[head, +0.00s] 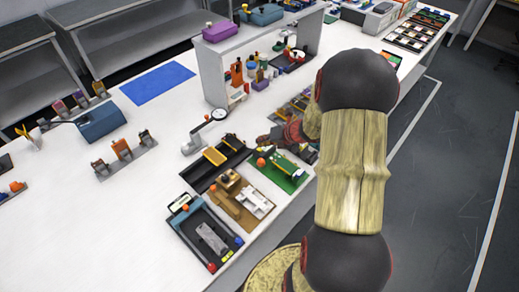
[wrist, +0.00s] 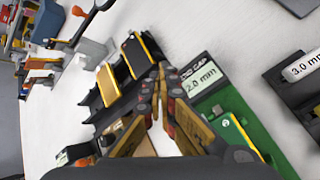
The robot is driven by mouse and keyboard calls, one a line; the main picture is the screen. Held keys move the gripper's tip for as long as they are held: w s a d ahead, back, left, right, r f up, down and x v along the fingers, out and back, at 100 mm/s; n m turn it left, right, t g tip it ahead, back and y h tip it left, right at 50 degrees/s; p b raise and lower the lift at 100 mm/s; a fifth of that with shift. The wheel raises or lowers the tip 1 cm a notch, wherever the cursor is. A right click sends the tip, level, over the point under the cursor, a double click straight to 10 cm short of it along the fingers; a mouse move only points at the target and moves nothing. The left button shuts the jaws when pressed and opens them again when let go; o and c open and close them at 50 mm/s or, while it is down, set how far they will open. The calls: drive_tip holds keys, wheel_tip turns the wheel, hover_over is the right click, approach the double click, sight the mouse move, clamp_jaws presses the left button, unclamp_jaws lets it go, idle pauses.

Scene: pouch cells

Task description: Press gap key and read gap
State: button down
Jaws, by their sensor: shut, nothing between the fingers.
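A dark gap display (wrist: 201,82) shows in the wrist view, with "GAP" on its label and "2.0 mm" on its pale screen. My gripper (wrist: 158,97) is shut and empty, its fingertips just left of that display in the picture. I cannot tell whether the fingertips touch anything. No gap key can be made out; the fingers hide part of the area beside the display. In the head view my gripper (head: 266,141) is over the bench, between the black tray with yellow bars and the green board.
The black tray (wrist: 96,101) with yellow bars lies left of my fingers. The green board (wrist: 238,112) lies to the right, partly behind a finger. Another display (wrist: 302,66) reads "3.0 mm".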

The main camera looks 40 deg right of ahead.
sight(261, 148)
drive_tip(key=shift+f, duration=0.1)
drive_tip(key=shift+f, duration=0.3)
drive_tip(key=shift+f+b, duration=0.55)
drive_tip(key=shift+f, duration=0.05)
idle(0.8)
drive_tip(key=shift+r, duration=0.1)
drive_tip(key=shift+r+p, duration=0.9)
drive_tip(key=shift+p, duration=0.1)
wheel_tip(261, 148, up, 5)
drive_tip(key=p, duration=0.4)
drive_tip(key=shift+p, duration=0.4)
